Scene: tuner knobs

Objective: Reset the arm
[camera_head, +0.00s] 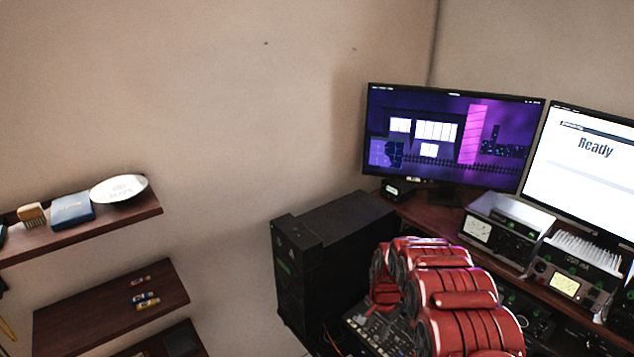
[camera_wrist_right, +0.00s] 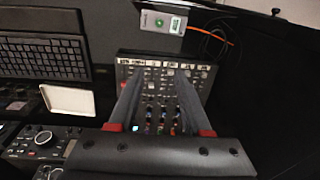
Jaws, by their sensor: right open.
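My right arm shows in red at the lower right of the head view, in front of the desk; its gripper is hidden there. In the right wrist view my right gripper (camera_wrist_right: 160,82) is open, with two dark fingers apart and nothing between them. Beyond and below the fingers is a mixer panel (camera_wrist_right: 140,72) with rows of knobs. The mixer also shows in the head view (camera_head: 378,332), partly covered by my arm. I cannot tell whether the fingertips touch the panel. My left gripper is not in view.
Two monitors, one purple (camera_head: 450,138) and one reading "Ready" (camera_head: 590,165), stand on the desk. Metered tuner units (camera_head: 500,232) sit below them. A black cabinet (camera_head: 330,250) stands left of my arm. Wall shelves (camera_head: 110,305) are at left. A keyboard (camera_wrist_right: 42,55) shows in the wrist view.

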